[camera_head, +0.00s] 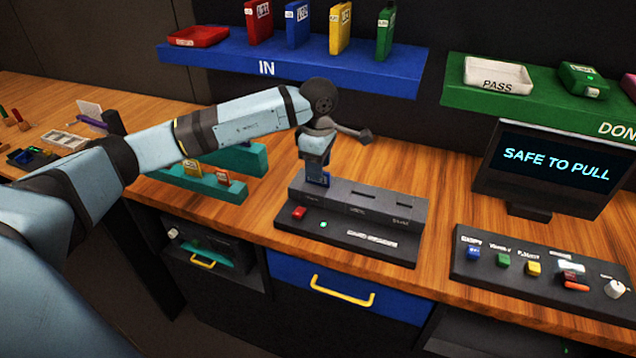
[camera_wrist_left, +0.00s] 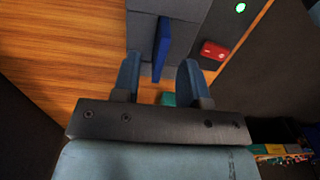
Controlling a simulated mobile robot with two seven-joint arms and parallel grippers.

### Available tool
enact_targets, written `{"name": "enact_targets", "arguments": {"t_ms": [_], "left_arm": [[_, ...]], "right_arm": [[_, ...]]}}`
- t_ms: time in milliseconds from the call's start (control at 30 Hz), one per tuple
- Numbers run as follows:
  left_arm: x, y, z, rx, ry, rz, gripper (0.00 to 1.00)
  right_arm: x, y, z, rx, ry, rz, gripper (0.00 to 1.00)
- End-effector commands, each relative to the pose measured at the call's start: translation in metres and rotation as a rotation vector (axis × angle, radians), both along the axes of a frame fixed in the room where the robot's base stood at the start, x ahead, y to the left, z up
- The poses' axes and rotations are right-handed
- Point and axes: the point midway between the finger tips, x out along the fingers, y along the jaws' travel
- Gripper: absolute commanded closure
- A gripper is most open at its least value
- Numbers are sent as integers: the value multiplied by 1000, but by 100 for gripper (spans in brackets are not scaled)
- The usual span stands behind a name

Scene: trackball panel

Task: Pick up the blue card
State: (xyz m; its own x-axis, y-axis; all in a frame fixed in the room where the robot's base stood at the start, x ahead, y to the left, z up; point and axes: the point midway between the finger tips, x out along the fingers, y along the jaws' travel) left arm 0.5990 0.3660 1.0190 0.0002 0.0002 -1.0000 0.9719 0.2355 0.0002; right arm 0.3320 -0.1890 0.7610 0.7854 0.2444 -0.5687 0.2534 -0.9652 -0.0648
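A blue card (camera_head: 318,177) stands upright in the left slot of the dark card reader (camera_head: 365,214) on the wooden counter. My left gripper (camera_head: 317,158) points down right above it and hides part of it. In the left wrist view the blue card (camera_wrist_left: 162,48) shows as a thin edge between the two fingers of my left gripper (camera_wrist_left: 159,68), with a gap on each side. The fingers are open. Another blue card (camera_head: 297,26) stands on the blue IN shelf (camera_head: 230,60). My right gripper is not in view.
The reader has a red button (camera_head: 299,213) and a lit green light. A monitor (camera_head: 553,166) reads SAFE TO PULL. A button panel (camera_head: 540,267) stands at right, a teal rack (camera_head: 215,188) at left. A green shelf (camera_head: 530,100) holds a white PASS tray (camera_head: 497,76).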

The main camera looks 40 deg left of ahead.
Motion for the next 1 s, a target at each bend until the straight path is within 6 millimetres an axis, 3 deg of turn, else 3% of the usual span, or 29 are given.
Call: {"name": "enact_targets", "arguments": {"t_ms": [133,367,400,567,1000], "left_arm": [[-1,0,-23,-1,3,0,60],[0,0,-26,0,0,0,60],[0,1,-26,0,0,0,62],[0,1,-26,0,0,0,99],[0,1,-19,0,-1,0,100]], "right_arm": [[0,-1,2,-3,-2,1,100],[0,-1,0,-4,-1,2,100],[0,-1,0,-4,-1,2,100],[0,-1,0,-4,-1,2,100],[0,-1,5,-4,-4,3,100]]}}
